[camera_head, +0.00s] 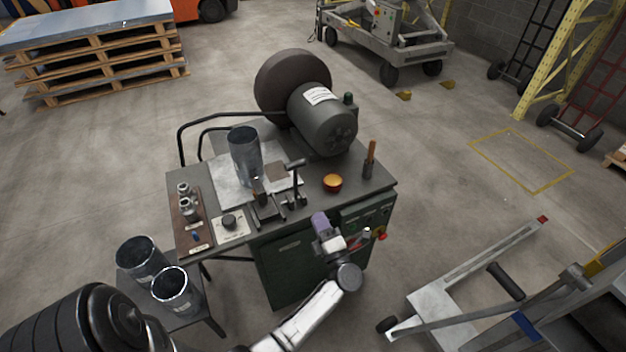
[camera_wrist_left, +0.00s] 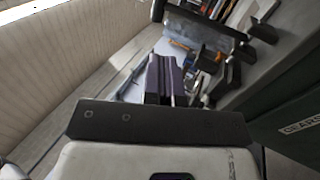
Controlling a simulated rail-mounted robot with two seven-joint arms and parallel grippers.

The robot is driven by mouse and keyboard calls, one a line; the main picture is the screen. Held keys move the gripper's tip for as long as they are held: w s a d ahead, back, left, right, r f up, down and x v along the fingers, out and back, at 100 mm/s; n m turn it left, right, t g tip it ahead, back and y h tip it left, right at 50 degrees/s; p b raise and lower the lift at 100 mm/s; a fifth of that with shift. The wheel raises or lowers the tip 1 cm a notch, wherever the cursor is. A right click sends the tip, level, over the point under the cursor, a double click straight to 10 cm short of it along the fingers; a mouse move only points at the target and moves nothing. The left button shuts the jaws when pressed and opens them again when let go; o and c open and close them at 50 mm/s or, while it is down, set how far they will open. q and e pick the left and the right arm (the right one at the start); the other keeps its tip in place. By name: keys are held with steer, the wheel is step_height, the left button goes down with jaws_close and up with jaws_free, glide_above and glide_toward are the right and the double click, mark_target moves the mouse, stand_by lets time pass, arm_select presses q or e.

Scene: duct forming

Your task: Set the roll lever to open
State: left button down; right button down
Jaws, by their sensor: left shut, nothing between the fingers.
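A small forming tool (camera_head: 266,211) with dark metal parts is mounted at the front of the green machine's top. Beside it a dark upright lever (camera_head: 294,182) rises to a short black crosswise handle; I take this for the roll lever, and it stands nearly upright. My left gripper (camera_head: 320,220), with purple fingers, is in front of the machine, below and right of the lever and apart from it. Its fingers (camera_wrist_left: 165,80) are shut and empty in the left wrist view, with dark tool parts (camera_wrist_left: 262,30) beyond them. My right gripper is not seen.
A metal tube (camera_head: 245,155) stands on the machine top, left of a big grey motor (camera_head: 325,118). An orange bowl (camera_head: 332,183) and a wooden-handled tool (camera_head: 370,155) are to the right. Two more tubes (camera_head: 174,288) stand on a low stand at front left.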

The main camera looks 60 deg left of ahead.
mark_target(297, 168)
arm_select(q)
steer(key=x, duration=1.4)
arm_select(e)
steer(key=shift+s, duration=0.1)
arm_select(q)
steer(key=shift+w, duration=0.1)
steer(key=shift+r, duration=0.1)
